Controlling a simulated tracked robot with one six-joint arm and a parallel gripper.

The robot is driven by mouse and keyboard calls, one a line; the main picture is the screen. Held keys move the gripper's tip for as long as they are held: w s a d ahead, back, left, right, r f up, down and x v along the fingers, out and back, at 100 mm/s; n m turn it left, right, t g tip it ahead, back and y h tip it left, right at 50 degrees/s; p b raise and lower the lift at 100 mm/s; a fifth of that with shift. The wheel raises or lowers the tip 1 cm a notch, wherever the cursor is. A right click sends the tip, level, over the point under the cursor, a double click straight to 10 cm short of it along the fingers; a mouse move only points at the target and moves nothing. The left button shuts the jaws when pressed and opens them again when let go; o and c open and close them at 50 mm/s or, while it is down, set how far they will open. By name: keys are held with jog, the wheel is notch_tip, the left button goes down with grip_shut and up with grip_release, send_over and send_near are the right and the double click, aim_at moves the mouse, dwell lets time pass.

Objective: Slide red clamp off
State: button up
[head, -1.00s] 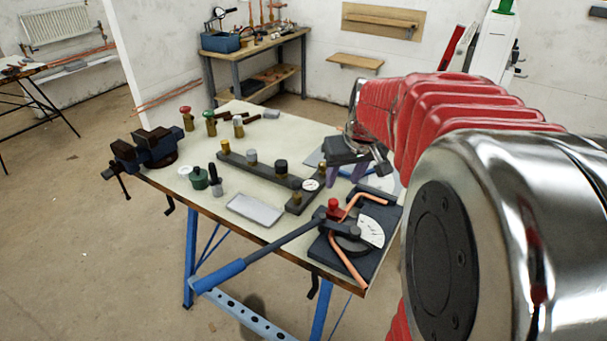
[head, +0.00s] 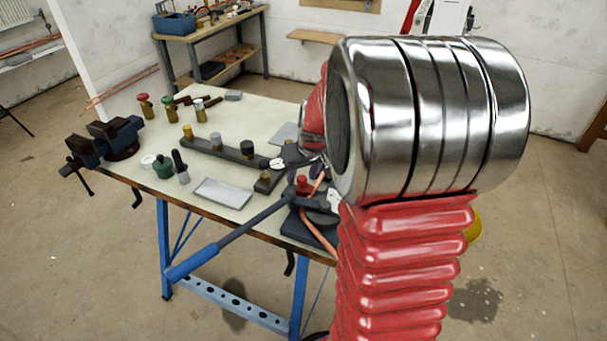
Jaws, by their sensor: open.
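The red clamp (head: 303,186) sits on the dark pipe bender (head: 297,228) at the right end of the workbench. A bent copper pipe (head: 318,235) lies in the bender beside it. The bender's long lever with a blue grip (head: 192,264) reaches out past the bench's front edge. My gripper (head: 318,171) is mostly hidden behind my arm. Only its dark tips show, open, just above and behind the red clamp in the picture. I cannot tell whether they touch anything. My arm also hides the right part of the bender.
The workbench (head: 245,112) holds a dark manifold bar (head: 218,148), a grey tray (head: 223,193), several valves and a vise (head: 118,138) at its left end. A shelved bench (head: 205,50) stands behind. The floor in front is clear.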

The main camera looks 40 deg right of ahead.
grip_shut()
dwell(0.5)
